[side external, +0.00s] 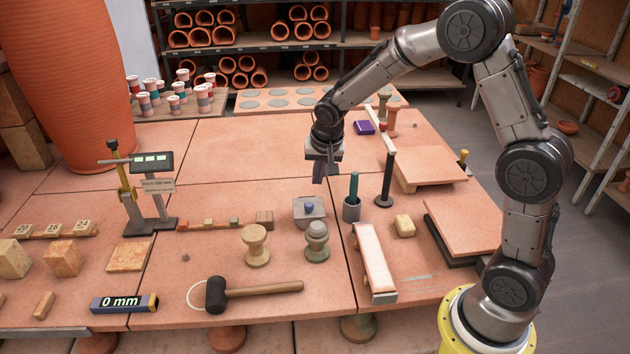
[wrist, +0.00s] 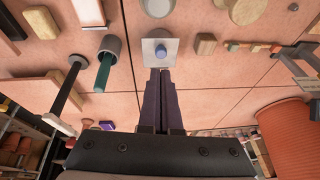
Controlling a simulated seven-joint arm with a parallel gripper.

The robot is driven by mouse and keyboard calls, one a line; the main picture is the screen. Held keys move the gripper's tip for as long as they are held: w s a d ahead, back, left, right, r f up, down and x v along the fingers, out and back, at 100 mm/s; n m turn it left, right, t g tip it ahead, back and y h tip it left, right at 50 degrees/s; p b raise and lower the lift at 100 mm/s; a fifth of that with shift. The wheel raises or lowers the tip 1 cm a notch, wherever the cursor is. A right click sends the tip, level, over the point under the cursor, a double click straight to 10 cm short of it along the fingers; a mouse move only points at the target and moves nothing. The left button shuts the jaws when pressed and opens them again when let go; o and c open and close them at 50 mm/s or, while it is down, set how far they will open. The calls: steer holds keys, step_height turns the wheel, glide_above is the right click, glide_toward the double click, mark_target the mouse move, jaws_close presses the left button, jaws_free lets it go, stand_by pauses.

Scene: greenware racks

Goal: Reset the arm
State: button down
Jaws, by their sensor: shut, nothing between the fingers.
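My gripper (side external: 318,175) is shut and empty. It hangs above the terracotta-tiled table, pointing down, behind the grey block with a blue knob (side external: 309,209). In the wrist view the closed fingers (wrist: 164,75) point towards that block (wrist: 160,50), whose lower edge is right by the fingertips in the picture. I cannot tell the exact height of the fingers over the table.
A gauge stand (side external: 150,190) is at left, beside a tall terracotta vase (side external: 80,80). Bare table lies behind my gripper.

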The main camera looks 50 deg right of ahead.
steer(key=s+a+r+n+t, duration=0.1)
steer(key=s+a+r+t, duration=0.1)
steer(key=s+r, duration=0.5)
steer(key=s+a+r+t, duration=0.15)
steer(key=s+r, duration=0.25)
steer(key=r, duration=0.6)
steer(key=s+a+f+n+y, duration=0.1)
steer(key=s+n, duration=0.3)
steer(key=s, duration=0.5)
steer(key=s+a+f+n+g+y, duration=0.1)
steer(key=s+a+f+n, duration=0.1)
steer(key=s, duration=0.7)
steer(key=a+n, duration=0.1)
steer(key=n, duration=0.1)
steer(key=shift+a+f+n, duration=0.2)
steer(key=shift+a+n, duration=0.1)
steer(key=shift+n, duration=0.1)
